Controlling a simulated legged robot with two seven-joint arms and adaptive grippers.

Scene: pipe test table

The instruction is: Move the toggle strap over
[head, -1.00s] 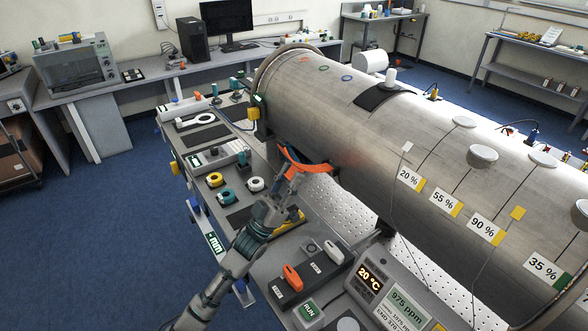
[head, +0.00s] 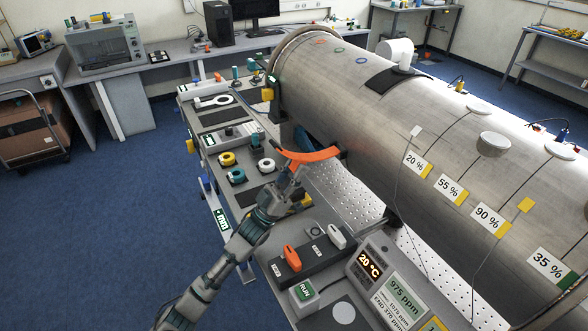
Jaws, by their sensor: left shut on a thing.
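The toggle strap (head: 312,155) is an orange curved band beside the near lower side of the large metal pipe (head: 390,110). Its right end meets a dark fitting at the pipe. My left gripper (head: 296,168) is at the strap's left part, shut on it from below. The fingertips are small and partly hidden by the strap, so their exact grip is hard to make out. My right gripper is not in view.
The test table (head: 250,196) carries tape rolls (head: 237,176), a switch box with orange and white levers (head: 291,257), a RUN button (head: 303,291) and a display panel (head: 388,290). A perforated plate (head: 345,190) lies under the pipe.

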